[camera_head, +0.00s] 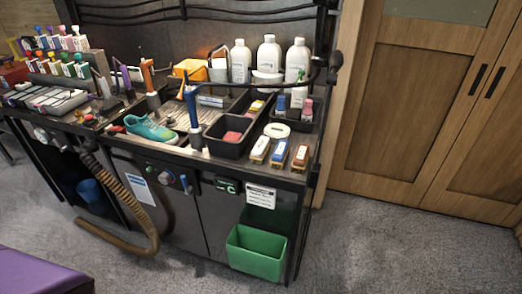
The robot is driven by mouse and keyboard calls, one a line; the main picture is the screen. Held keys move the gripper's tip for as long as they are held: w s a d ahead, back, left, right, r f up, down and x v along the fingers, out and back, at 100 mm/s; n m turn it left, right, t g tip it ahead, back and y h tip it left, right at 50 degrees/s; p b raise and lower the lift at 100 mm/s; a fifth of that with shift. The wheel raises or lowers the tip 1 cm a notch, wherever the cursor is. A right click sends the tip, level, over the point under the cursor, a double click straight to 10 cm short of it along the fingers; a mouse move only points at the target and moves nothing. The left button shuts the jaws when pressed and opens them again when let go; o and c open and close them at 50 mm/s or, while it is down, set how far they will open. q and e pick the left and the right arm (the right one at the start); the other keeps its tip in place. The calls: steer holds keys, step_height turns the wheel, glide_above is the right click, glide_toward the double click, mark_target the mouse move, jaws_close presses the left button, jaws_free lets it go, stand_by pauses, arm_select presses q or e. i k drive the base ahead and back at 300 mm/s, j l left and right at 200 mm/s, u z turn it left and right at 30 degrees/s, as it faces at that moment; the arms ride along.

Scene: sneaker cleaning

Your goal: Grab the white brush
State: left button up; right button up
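Three small brushes lie side by side near the front right edge of the workbench. The leftmost is the white brush (260,148); next to it are a blue-and-white brush (279,153) and a brown-and-white brush (300,157). The white brush rests on the bench top, just right of a black bin (229,147). Neither of my grippers is in view, and nothing is seen touching the brushes.
The workbench (210,162) also holds a teal sneaker (150,129), white bottles (270,54), a white round dish (277,130) and upright-handled tools. A green bin (257,252) hangs in front below. A brown hose (125,243) loops forward. Grey floor lies clear at right.

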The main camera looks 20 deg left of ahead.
mark_target(259, 154)
steer(key=i+l+u, duration=0.15)
steer(key=u, duration=0.2)
steer(key=i+l+u, duration=0.15)
steer(key=u, duration=0.25)
steer(key=i+l+u, duration=0.1)
steer(key=l+u, duration=0.25)
steer(key=i+l+u, duration=0.15)
steer(key=l, duration=0.3)
steer(key=i+l+u, duration=0.1)
steer(key=l, duration=0.4)
